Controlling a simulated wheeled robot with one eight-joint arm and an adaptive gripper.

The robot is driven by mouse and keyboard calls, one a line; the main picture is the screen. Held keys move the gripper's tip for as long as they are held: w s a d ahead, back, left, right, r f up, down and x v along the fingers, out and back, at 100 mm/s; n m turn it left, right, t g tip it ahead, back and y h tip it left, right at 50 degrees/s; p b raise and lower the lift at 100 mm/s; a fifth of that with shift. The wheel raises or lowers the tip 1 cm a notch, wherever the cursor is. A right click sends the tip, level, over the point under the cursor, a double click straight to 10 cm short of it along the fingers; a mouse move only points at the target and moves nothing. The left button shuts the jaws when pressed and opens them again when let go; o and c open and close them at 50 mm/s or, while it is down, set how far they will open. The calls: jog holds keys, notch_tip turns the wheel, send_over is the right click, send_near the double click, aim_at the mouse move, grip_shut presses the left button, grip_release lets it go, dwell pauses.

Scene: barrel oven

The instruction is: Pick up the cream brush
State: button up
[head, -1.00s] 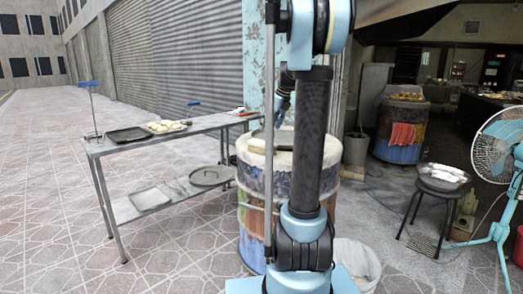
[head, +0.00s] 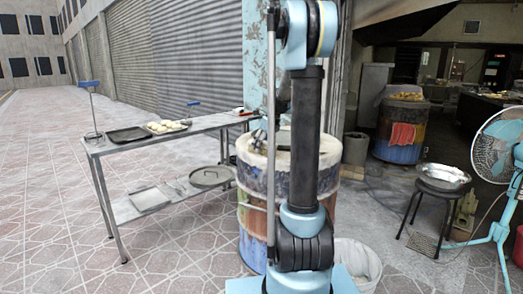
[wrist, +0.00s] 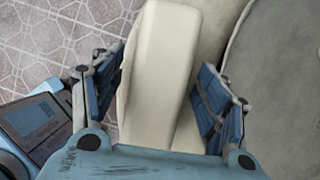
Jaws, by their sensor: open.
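A long cream block-like piece, which I take to be the cream brush (wrist: 165,50), lies between the fingers of my gripper (wrist: 162,82) in the wrist view. My gripper is open, with a blue-padded finger on each side of it and a visible gap at the right finger. The cream piece runs from the top edge of that view down to the gripper body, which hides its near end. In the head view my gripper (head: 263,133) is small and partly hidden behind my arm, at the top of the painted barrel (head: 252,185). The brush cannot be made out there.
A metal table (head: 140,143) stands left of the barrel, with a dark tray (head: 128,134) and pale dough pieces (head: 165,126) on top. A white bin (head: 357,262), a stool (head: 440,190) and a blue fan (head: 492,155) are on the right. Paved floor lies open at left.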

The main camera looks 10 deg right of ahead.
jog(key=shift+f, duration=0.1)
jog(key=c, duration=1.3)
jog(key=shift+o, duration=0.2)
notch_tip(320, 180, up, 10)
jog(key=shift+r, duration=0.1)
jog(key=shift+o, duration=1.1)
jog(key=shift+a, duration=0.1)
